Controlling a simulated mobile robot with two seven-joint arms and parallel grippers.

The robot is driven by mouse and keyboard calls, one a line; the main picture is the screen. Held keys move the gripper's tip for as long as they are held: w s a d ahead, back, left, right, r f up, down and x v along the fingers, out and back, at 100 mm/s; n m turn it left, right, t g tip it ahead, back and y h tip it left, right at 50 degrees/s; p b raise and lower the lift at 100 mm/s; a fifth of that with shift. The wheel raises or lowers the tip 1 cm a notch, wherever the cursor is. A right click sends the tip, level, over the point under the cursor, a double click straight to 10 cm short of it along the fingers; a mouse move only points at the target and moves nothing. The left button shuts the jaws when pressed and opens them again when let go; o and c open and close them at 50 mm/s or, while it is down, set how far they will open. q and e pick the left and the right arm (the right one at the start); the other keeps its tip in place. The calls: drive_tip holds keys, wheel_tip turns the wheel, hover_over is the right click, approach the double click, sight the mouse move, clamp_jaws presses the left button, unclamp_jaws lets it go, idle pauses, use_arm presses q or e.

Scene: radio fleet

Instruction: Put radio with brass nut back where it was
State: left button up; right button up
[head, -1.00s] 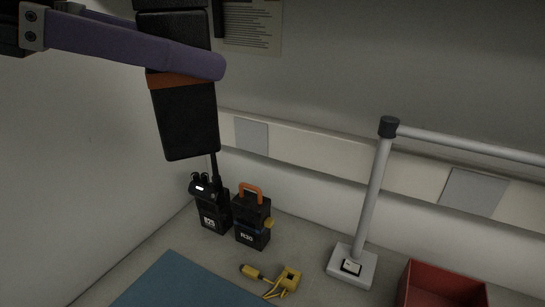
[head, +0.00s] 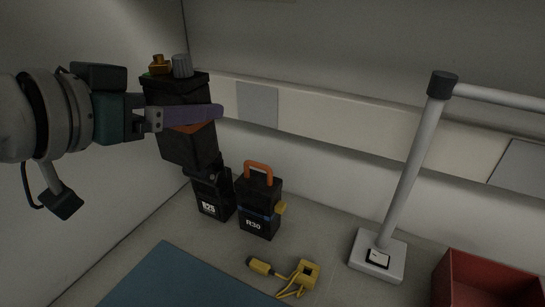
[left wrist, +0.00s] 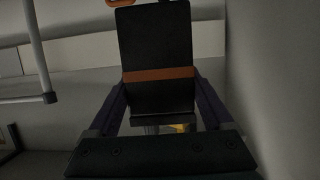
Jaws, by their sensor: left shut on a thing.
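My left gripper (head: 190,116) is shut on a black radio (head: 183,147) with an orange band, held slightly tilted in the air. Its top carries a brass nut (head: 159,65) and a grey ribbed knob (head: 182,66). In the head view its lower end overlaps the standing radio marked B25 or R25 (head: 211,196); I cannot tell the gap between them. In the left wrist view, the purple fingers (left wrist: 160,100) flank the held radio (left wrist: 156,45). A radio marked R30 (head: 258,207), with an orange handle, stands just right of the other standing radio. My right gripper is not in view.
A yellow corded item (head: 300,274) lies in front of the radios. A blue mat (head: 185,280) is at the front left. A grey post (head: 405,180) on a white base and a red box (head: 485,280) are at right. Walls close the left and back.

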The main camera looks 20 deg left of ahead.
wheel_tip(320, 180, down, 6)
drive_tip(key=b, duration=0.5)
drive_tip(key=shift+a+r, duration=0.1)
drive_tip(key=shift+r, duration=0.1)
use_arm(q)
drive_tip(key=shift+f+b, duration=1)
drive_tip(key=shift+f, duration=9.05)
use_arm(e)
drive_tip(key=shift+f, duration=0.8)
use_arm(q)
drive_tip(key=shift+f, duration=0.15)
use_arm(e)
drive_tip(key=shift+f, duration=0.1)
use_arm(q)
drive_tip(key=o, duration=1.5)
